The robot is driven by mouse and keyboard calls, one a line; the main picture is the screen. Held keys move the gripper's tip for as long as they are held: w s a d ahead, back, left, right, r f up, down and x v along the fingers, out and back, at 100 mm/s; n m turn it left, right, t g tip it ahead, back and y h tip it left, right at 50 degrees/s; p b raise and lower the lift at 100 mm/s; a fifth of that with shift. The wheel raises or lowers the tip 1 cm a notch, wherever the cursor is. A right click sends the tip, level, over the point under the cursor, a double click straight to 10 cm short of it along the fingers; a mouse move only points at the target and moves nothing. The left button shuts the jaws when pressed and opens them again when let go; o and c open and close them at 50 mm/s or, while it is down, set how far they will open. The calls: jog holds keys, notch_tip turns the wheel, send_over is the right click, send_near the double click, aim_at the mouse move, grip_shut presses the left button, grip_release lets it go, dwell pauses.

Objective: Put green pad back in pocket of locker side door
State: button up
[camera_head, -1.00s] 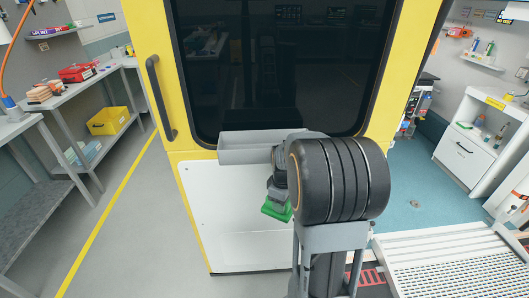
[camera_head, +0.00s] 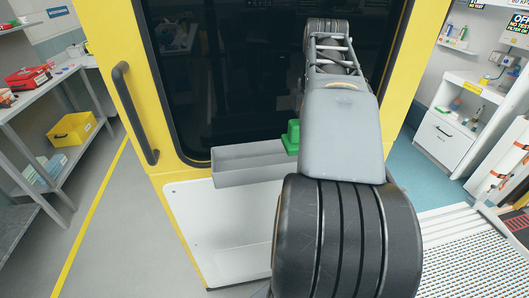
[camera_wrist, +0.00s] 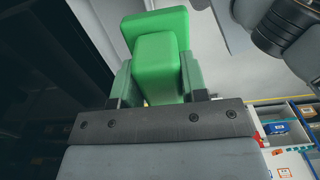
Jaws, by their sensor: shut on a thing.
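The green pad (camera_head: 292,137) shows beside my arm in the head view, at the right part of the pocket's top edge. The pocket (camera_head: 235,172) is a long grey open-topped tray on the yellow door, under the dark window. I cannot tell whether the pad is over the pocket or in front of it. In the wrist view the pad (camera_wrist: 160,22) is a green block with a wider end. My gripper (camera_wrist: 156,72) is shut on its narrower part. My arm hides the gripper in the head view and also covers the pocket's right end.
The yellow door has a dark handle (camera_head: 135,113) at left and a white lower panel (camera_head: 222,225). A workbench (camera_head: 50,90) with a yellow bin (camera_head: 72,128) stands at left. A ramp (camera_head: 460,240) and a white cabinet (camera_head: 445,140) are at right. Grey floor is clear at left.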

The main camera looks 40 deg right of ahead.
jog(key=w, duration=0.1)
jog(key=w+a+f, duration=0.1)
jog(key=w, duration=0.1)
jog(key=w+a+f, duration=0.1)
jog(key=shift+w, duration=0.15)
jog(key=w+f, duration=0.1)
jog(key=f, duration=0.1)
jog(key=w+a+f, duration=0.1)
jog(key=w+f, duration=0.1)
jog(key=w+a+f, duration=0.1)
jog(key=w+f, duration=0.1)
jog(key=shift+w+a+f, duration=0.1)
jog(key=shift+w+f, duration=0.1)
jog(key=shift+f, duration=1.6)
jog(key=shift+f, duration=0.15)
jog(key=o, duration=1)
jog(key=shift+c, duration=0.2)
